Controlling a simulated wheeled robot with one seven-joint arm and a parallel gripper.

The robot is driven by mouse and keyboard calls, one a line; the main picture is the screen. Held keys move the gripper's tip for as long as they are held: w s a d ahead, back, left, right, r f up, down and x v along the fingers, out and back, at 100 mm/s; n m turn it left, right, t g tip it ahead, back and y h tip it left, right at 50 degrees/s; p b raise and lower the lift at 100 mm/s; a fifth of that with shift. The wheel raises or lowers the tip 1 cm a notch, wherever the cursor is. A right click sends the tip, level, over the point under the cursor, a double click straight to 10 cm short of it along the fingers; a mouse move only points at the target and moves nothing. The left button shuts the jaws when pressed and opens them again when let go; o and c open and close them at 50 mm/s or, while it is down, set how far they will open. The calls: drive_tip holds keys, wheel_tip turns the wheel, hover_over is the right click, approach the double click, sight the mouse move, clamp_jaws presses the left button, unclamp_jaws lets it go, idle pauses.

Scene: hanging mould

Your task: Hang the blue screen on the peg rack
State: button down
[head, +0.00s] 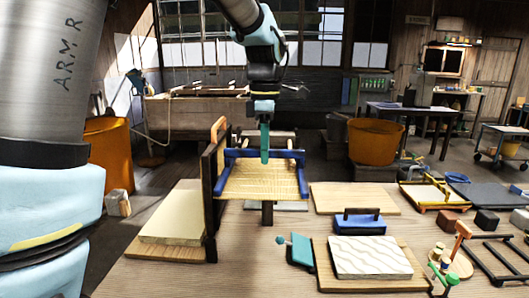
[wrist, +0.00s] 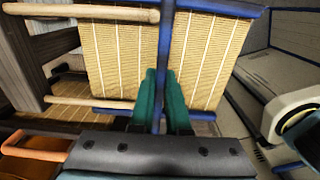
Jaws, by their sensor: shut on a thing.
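The blue screen is a blue frame with a tan slatted mesh (head: 262,182); the mesh fills the upper middle of the wrist view (wrist: 205,55). My gripper (head: 265,150) is shut on its blue middle bar; the green fingers (wrist: 160,95) clasp the bar from both sides. The peg rack is a dark upright (head: 208,205) just left of the screen. Two pale wooden pegs, an upper one (wrist: 80,12) and a lower one (wrist: 90,103), overlap the mesh in the wrist view. I cannot tell whether the frame rests on them.
A pale board (head: 175,212) lies left of the rack. An orange tub (head: 375,140) stands behind the table.

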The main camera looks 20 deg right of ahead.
drive_tip(key=shift+w+d+r+p, duration=0.1)
drive_tip(key=shift+w+d+p, duration=0.25)
drive_tip(key=shift+w+p, duration=0.3)
drive_tip(key=shift+w+d+r+p, duration=0.1)
drive_tip(key=shift+w+d+p, duration=0.3)
drive_tip(key=shift+w, duration=0.45)
drive_tip(key=shift+w+d+f+p, duration=0.1)
drive_tip(key=shift+w+d+p, duration=0.3)
drive_tip(key=shift+w, duration=0.3)
drive_tip(key=shift+w+d+f+p, duration=0.1)
drive_tip(key=shift+w+d+p, duration=0.1)
drive_tip(key=shift+w+p, duration=0.4)
drive_tip(key=shift+w, duration=0.15)
drive_tip(key=shift+f+b, duration=0.45)
drive_tip(key=shift+f, duration=0.25)
drive_tip(key=c, duration=0.8)
unclamp_jaws()
drive_tip(key=shift+r, duration=0.1)
wheel_tip(320, 180, up, 11)
drive_tip(key=shift+f+b, duration=0.15)
drive_tip(key=shift+b, duration=1.1)
